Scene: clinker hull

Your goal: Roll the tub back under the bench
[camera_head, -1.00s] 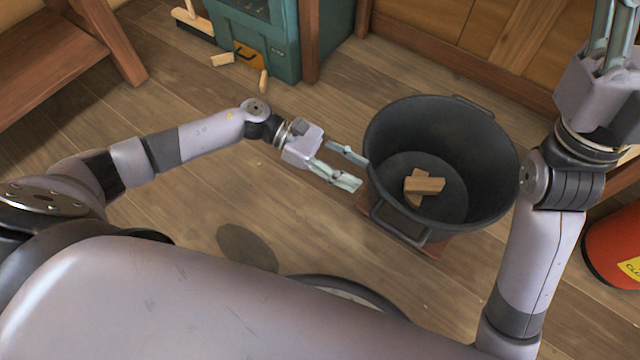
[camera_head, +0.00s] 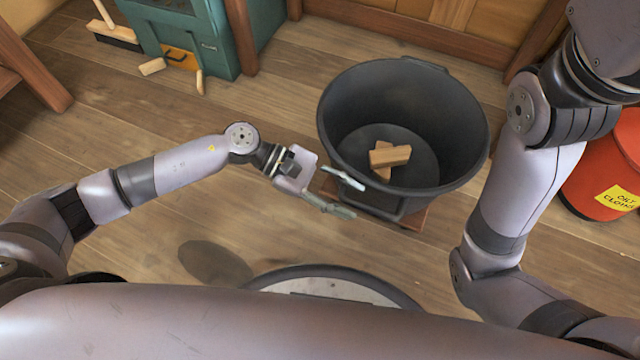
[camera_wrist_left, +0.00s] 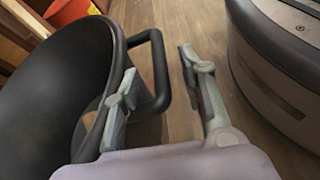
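The black tub (camera_head: 340,105) stands upright on a small reddish-brown wooden base (camera_head: 415,217), right of centre in the head view. Wood offcuts (camera_head: 390,156) lie inside it. My left gripper (camera_head: 346,196) is open at the tub's near left side, by its near handle (camera_head: 385,207). In the left wrist view, the handle's outer bar (camera_wrist_left: 160,72) shows between the two spread fingertips (camera_wrist_left: 157,67); contact cannot be told. My right arm reaches up at the right, and its gripper is out of the head view. A wooden bench-like frame (camera_head: 30,62) shows at the left edge.
A teal cabinet (camera_head: 165,35) stands at the back left, with two wood pieces (camera_head: 152,67) and a brush (camera_head: 115,35) near it. A red oily-cloth bin (camera_head: 605,165) stands at the right. Wooden panelling (camera_head: 480,18) is behind the tub. Floor left of the tub is clear.

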